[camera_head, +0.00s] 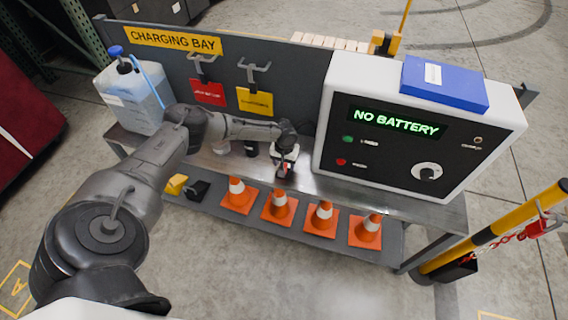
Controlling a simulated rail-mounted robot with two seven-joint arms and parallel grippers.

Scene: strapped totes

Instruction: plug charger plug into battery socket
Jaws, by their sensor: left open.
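The charger (420,130) is a white box with a black front panel at the right end of the bench, and its display reads "NO BATTERY". My left gripper (284,172) is over the bench just left of the charger, pointing down, and is open. A small dark and red shape shows at its fingertips; I cannot tell whether it is the plug. No charger plug or battery socket can be made out clearly; my left arm and gripper cover part of the bench. My right gripper is out of view.
The metal bench (310,180) has a back panel with a "CHARGING BAY" sign (172,40) and hanging red and yellow tags. A liquid jug (130,95) stands at the left. A blue box (444,84) lies on the charger. Several orange cones (280,207) stand on the lower shelf.

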